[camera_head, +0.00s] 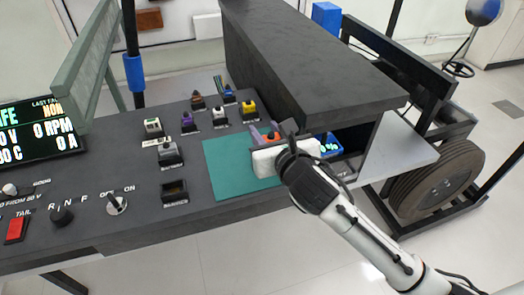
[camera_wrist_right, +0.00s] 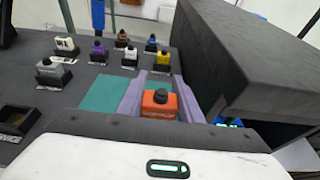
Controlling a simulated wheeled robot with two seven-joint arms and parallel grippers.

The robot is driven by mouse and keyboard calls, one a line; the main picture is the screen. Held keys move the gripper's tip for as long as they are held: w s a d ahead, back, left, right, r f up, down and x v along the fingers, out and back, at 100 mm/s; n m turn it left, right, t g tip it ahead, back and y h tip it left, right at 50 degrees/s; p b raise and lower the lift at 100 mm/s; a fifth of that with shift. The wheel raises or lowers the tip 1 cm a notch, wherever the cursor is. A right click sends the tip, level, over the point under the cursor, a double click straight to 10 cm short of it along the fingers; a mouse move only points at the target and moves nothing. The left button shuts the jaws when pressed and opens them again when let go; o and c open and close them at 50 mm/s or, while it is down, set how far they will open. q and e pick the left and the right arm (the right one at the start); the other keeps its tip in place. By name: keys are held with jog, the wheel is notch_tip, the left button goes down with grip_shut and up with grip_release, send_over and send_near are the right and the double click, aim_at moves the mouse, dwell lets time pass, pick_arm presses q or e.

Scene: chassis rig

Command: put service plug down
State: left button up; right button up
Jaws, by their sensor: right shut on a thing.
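The service plug, an orange block with a black knob (camera_wrist_right: 160,104), sits between the two purple fingers of my right gripper (camera_wrist_right: 158,88) in the wrist view. In the head view only a small orange part of the plug (camera_head: 271,135) shows past my right gripper (camera_head: 266,131), which is shut on it. The gripper is over the back right part of a green mat (camera_head: 222,168). I cannot tell whether the plug touches the mat. An empty dark socket (camera_head: 174,191) is left of the mat. My left gripper is out of view.
Several plugs in grey (camera_head: 170,154), purple (camera_head: 188,122) and yellow (camera_head: 249,109) stand on the dark panel behind and left of the mat. A large dark box (camera_head: 300,70) rises close behind my right gripper. The mat's left and front parts are bare.

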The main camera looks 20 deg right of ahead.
jog(key=shift+f+b, duration=0.45)
jog(key=shift+f, duration=1.85)
jog(key=shift+f, duration=0.1)
jog(key=o, duration=1)
jog(key=shift+o, duration=0.2)
jog(key=p+v, duration=0.1)
jog(key=v, duration=1.1)
